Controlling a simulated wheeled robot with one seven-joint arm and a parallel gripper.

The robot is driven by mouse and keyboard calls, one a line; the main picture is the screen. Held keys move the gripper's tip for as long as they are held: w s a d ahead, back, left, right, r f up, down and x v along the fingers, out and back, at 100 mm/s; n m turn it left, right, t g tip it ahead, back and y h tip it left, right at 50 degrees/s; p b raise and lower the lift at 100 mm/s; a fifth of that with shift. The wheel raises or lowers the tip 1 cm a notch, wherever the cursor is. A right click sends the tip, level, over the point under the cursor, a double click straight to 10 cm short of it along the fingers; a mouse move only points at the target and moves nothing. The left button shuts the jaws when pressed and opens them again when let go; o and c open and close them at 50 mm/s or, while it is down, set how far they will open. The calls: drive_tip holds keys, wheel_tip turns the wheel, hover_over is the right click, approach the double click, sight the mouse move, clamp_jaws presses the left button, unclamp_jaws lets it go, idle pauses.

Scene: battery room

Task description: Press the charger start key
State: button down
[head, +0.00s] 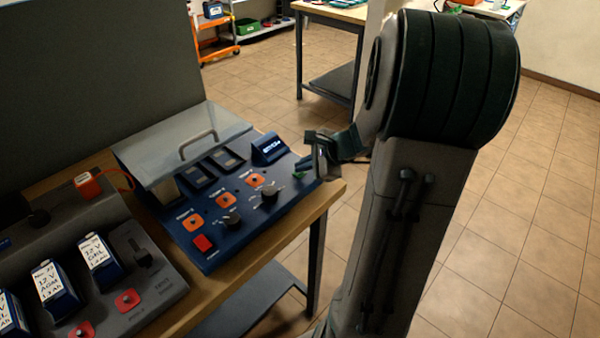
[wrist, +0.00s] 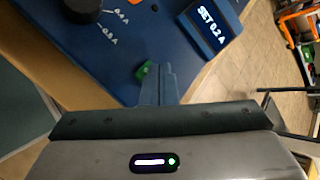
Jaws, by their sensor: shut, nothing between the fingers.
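The blue charger panel (head: 225,235) sits on the bench in the head view. A small green key (head: 299,174) is at its right front corner. The key also shows in the wrist view (wrist: 144,72), partly hidden by my fingers. My gripper (head: 318,170) is shut and empty, with its fingertips at the right of the green key. In the wrist view my shut fingers (wrist: 158,80) overlap the key's right side. I cannot tell whether they touch it. The display block (wrist: 212,25) reads SET 0.2 A in the wrist view.
The panel carries black knobs (head: 269,194), orange keys (head: 256,180) and a red switch (head: 202,243). A clear lid with a handle (head: 198,143) covers its back. A grey battery tester (head: 150,297) with several batteries stands to the left. Tiled floor lies open at right.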

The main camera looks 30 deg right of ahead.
sight(304, 174)
drive_tip(key=shift+f, duration=0.2)
drive_tip(key=shift+r, duration=0.1)
drive_tip(key=shift+r+p, duration=0.45)
drive_tip(key=shift+r, duration=0.25)
wheel_tip(304, 174, up, 5)
drive_tip(key=p, duration=0.4)
drive_tip(key=shift+r, duration=0.1)
idle(0.9)
